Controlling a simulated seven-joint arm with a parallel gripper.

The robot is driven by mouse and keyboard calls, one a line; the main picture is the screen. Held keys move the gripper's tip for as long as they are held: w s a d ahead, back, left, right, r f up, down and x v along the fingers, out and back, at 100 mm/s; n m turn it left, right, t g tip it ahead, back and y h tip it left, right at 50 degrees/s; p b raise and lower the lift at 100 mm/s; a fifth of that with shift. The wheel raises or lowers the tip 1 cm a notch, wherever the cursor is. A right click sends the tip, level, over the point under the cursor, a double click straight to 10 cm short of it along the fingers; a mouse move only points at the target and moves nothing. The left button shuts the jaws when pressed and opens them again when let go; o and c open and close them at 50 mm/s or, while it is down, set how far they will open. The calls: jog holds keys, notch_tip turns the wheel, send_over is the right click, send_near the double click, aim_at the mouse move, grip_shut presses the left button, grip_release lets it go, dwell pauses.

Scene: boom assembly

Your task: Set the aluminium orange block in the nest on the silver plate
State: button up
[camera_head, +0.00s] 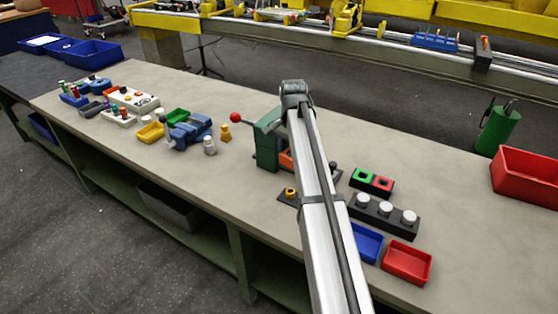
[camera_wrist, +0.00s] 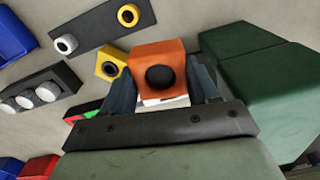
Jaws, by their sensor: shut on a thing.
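The orange block (camera_wrist: 157,57), with a dark round hole in its near face, is between the two fingers of my gripper (camera_wrist: 161,80) in the wrist view. The gripper is shut on it. A small pale surface (camera_wrist: 166,102) shows just below the block; I cannot tell if this is the silver plate or if the block touches it. In the head view a patch of orange (camera_head: 286,160) shows beside the green press, left of my arm. My arm hides the fingers there. I cannot make out the nest in either view.
The green press (camera_head: 268,140) with a red-knobbed lever stands close to the block; its green body (camera_wrist: 255,80) fills the wrist view's right. A yellow block (camera_wrist: 111,65) is close on the left. A dark strip with white caps (camera_head: 385,214), blue and red trays (camera_head: 407,262) lie right of my arm.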

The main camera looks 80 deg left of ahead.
jog(key=w+a+f+n, duration=0.1)
jog(key=w+a+n, duration=0.1)
jog(key=w+a, duration=0.55)
jog(key=shift+w+d+f, duration=0.2)
jog(key=shift+d+f, duration=0.15)
jog(key=shift+f, duration=0.45)
jog(key=shift+w+d+f, duration=0.15)
jog(key=shift+d+f, duration=0.15)
jog(key=shift+f, duration=0.5)
jog(key=shift+w+d+f, duration=0.2)
jog(key=shift+d+f, duration=0.15)
jog(key=shift+f, duration=0.45)
jog(key=shift+f, duration=0.95)
dwell(0.4)
jog(key=o, duration=1.1)
jog(key=shift+r, duration=3.5)
